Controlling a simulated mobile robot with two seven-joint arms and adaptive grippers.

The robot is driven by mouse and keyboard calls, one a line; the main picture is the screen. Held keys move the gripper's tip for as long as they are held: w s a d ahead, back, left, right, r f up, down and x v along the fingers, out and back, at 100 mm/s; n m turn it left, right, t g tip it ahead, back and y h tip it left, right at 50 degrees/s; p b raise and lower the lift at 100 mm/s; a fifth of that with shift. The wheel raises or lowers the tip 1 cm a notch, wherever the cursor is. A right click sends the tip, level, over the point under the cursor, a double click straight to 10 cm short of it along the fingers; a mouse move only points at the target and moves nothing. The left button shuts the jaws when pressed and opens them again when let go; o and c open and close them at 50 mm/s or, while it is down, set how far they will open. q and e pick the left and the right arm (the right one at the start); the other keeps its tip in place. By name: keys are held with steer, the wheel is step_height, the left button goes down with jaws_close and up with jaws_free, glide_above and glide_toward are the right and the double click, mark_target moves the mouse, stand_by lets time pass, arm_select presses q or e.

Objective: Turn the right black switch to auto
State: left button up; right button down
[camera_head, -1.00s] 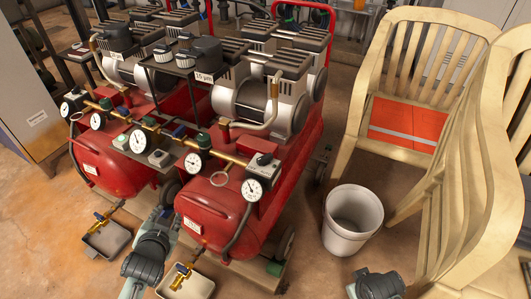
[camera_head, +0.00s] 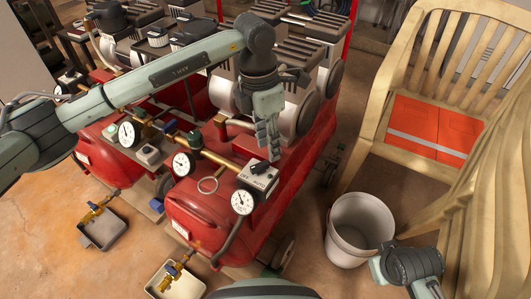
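The right black switch (camera_head: 261,167) sits on a grey box (camera_head: 254,181) at the front right of the red compressor. The box has OFF lettered at left and AUTO at right. I cannot clearly tell which mark the knob points to. My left gripper (camera_head: 273,157) hangs fingers down just above and behind the switch. Its fingers look close together with nothing between them. A small gap seems to show between the fingertips and the knob, but contact is hard to judge.
A pressure gauge (camera_head: 242,202) stands right below the switch box, and another gauge (camera_head: 183,163) is to its left. A second switch box (camera_head: 149,154) is farther left. A white bucket (camera_head: 359,228) and wooden chairs (camera_head: 419,65) stand at right. Motors with ribbed tops crowd behind the gripper.

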mark_target(259, 165)
arm_select(q)
steer(key=shift+w+a+r+y, duration=0.1)
steer(key=shift+w+a+y, duration=0.45)
steer(key=shift+a, duration=0.3)
steer(key=shift+w+a+f, duration=0.1)
steer(key=shift+a+f, duration=0.1)
steer(key=shift+f, duration=0.05)
step_height(259, 165, down, 7)
steer(key=shift+r, duration=0.1)
steer(key=shift+c, duration=0.4)
jaws_close()
